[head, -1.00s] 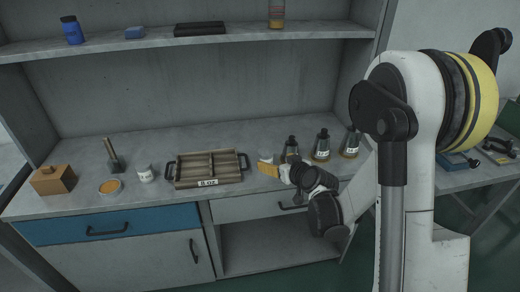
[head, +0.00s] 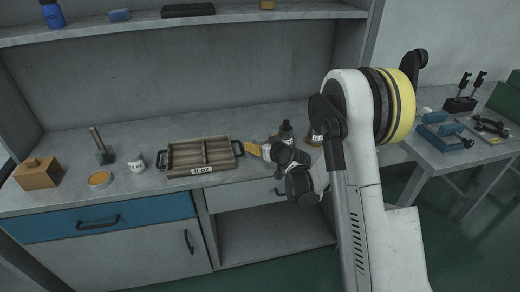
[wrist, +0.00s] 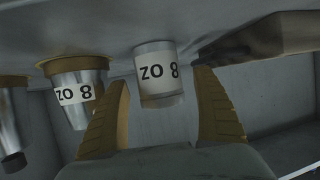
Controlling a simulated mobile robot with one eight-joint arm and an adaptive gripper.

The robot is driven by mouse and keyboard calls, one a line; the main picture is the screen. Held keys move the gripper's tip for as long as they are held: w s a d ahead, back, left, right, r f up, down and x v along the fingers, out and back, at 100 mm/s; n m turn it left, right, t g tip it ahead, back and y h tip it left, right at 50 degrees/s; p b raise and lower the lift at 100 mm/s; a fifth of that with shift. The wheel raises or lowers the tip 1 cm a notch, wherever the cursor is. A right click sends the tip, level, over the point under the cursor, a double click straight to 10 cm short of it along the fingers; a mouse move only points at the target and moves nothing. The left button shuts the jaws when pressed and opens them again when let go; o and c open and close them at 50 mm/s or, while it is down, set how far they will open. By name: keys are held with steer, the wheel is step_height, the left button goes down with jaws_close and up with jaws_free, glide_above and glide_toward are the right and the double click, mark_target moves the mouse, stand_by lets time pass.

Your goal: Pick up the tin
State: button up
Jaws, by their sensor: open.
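The wrist view is upside down. A small pale cylinder with a white "8 OZ" label (wrist: 158,72), which looks like the tin, stands upright between the fingers of my gripper (wrist: 161,82). The fingers are open, one to each side of it, and I see a gap on both sides. I cannot tell how deep it sits between them. In the head view my gripper (head: 253,149) is low over the counter, just right of the wooden tray, and its yellow fingers and wrist hide most of the tin.
The wooden tray (head: 171,160) is close to the left of my gripper. Dark-topped flasks (head: 286,133) stand close on its right. A white labelled cup (head: 136,163), an orange-filled dish (head: 99,179), a mallet (head: 103,152) and a brown box (head: 38,175) stand further left.

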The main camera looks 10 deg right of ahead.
steer(key=shift+w+a, duration=0.1)
steer(key=shift+w, duration=0.2)
steer(key=c, duration=1.4)
steer(key=shift+o, duration=0.2)
